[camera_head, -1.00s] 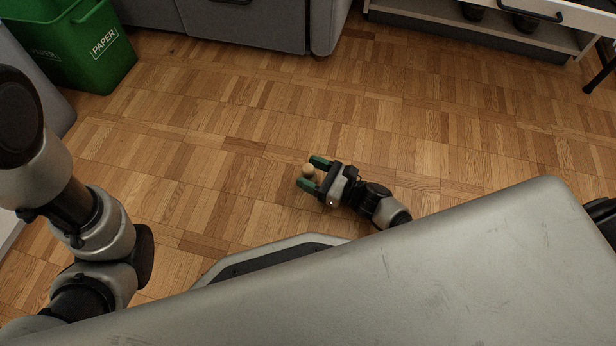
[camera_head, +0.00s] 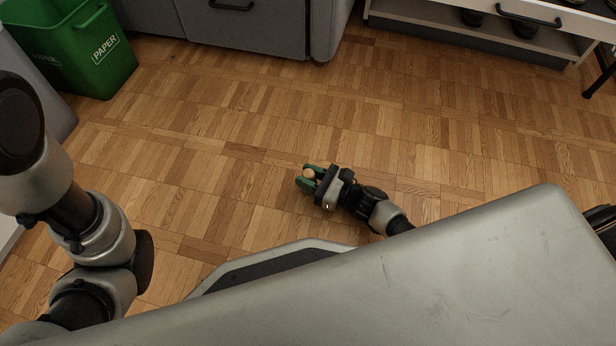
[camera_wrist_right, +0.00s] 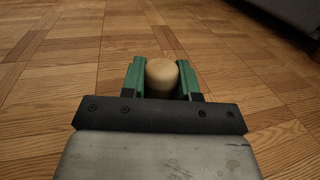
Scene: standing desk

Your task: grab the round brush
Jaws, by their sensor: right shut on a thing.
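The round brush (camera_head: 309,173) shows as a small, pale wooden rounded piece between the green fingers of my right gripper (camera_head: 309,178). In the right wrist view the pale rounded top of the brush (camera_wrist_right: 162,76) sits between the two green fingers (camera_wrist_right: 161,80), which are shut on it. The rest of the brush is hidden by the fingers and the gripper body. The gripper is low over the wooden floor. My left arm shows at the left edge of the head view, but its gripper is out of view.
A green paper bin (camera_head: 85,45) stands at the upper left. A grey drawer cabinet (camera_head: 250,28) and a white shelf unit (camera_head: 480,35) stand at the back. The wooden floor (camera_head: 230,120) around the gripper is clear.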

